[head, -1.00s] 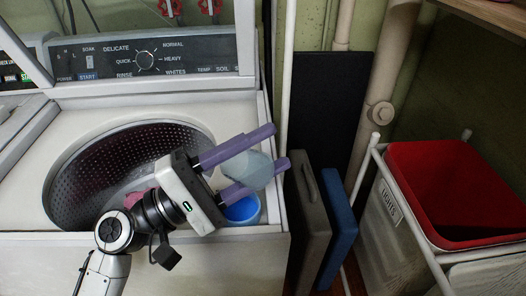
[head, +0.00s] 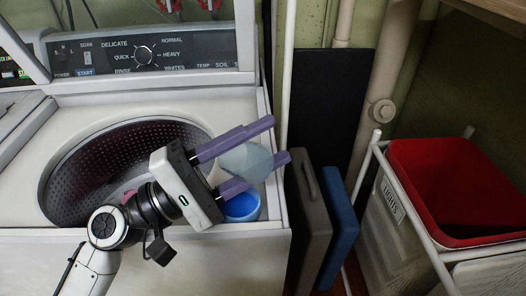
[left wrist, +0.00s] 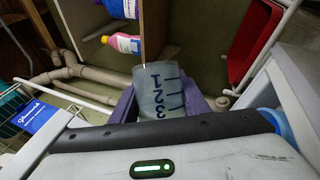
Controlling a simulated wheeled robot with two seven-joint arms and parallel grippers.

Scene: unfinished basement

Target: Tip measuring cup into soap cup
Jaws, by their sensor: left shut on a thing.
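My left gripper (head: 279,140), with purple fingers, is shut on a translucent bluish measuring cup (head: 246,161). The measuring cup also shows in the left wrist view (left wrist: 160,88), between the fingers, with dark marks 1, 2 and 3 upside down there. Its contents cannot be made out. The soap cup (head: 254,213), pale blue with a bright blue inside, stands on the washer's front right corner, below the measuring cup and partly hidden by the lower finger and gripper body. A blue edge at the right of the left wrist view (left wrist: 274,122) looks like the soap cup. My right gripper is not in view.
The white washer (head: 120,262) has an open round drum (head: 75,180) left of the gripper, with something pink inside. Right of the washer stand a grey folded panel (head: 310,225), a blue one (head: 341,225) and a hamper with red lining (head: 430,165).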

